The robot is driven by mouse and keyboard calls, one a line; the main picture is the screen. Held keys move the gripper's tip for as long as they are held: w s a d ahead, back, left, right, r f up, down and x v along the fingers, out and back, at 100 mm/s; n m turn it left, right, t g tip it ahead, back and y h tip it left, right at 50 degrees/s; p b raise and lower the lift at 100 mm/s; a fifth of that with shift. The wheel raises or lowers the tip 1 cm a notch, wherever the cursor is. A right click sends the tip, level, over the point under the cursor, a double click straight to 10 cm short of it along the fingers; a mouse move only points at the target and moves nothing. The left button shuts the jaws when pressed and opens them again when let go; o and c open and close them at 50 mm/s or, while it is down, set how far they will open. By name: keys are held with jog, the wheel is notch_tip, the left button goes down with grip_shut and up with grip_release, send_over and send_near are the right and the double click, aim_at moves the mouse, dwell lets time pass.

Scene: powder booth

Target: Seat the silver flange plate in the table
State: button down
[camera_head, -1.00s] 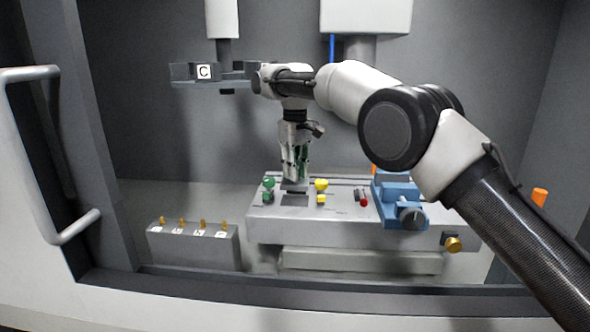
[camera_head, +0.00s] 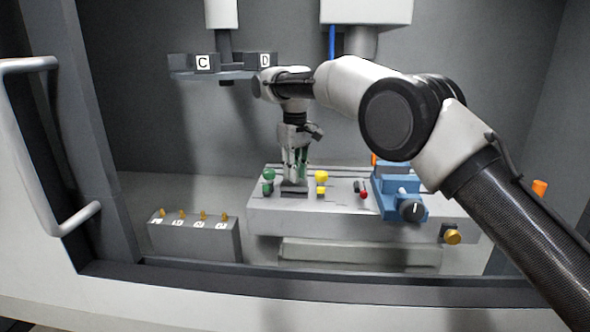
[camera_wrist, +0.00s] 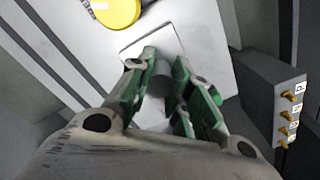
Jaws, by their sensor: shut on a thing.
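The silver flange plate (camera_wrist: 150,42) is a light, rounded square plate with a grey round stem, below my gripper in the wrist view. My gripper (camera_head: 296,177) points straight down with its green-padded fingers shut on the stem; the fingers also show in the wrist view (camera_wrist: 160,76). The grey table (camera_head: 345,213) lies under it. In the head view a dark recess (camera_head: 294,193) shows just in front of and below the plate. I cannot tell whether the plate touches the table.
Green knobs (camera_head: 268,174) stand left of my gripper and yellow ones (camera_head: 321,177) right of it. A blue vise (camera_head: 398,197) stands further right. A grey block (camera_head: 195,238) with several brass pegs is left of the table. Lettered holders (camera_head: 203,63) hang above.

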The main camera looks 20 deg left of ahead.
jog(key=shift+f, duration=0.7)
jog(key=c, duration=1.2)
grip_release()
jog(key=shift+c, duration=0.2)
notch_tip(320, 180, up, 8)
jog(key=shift+f, duration=0.25)
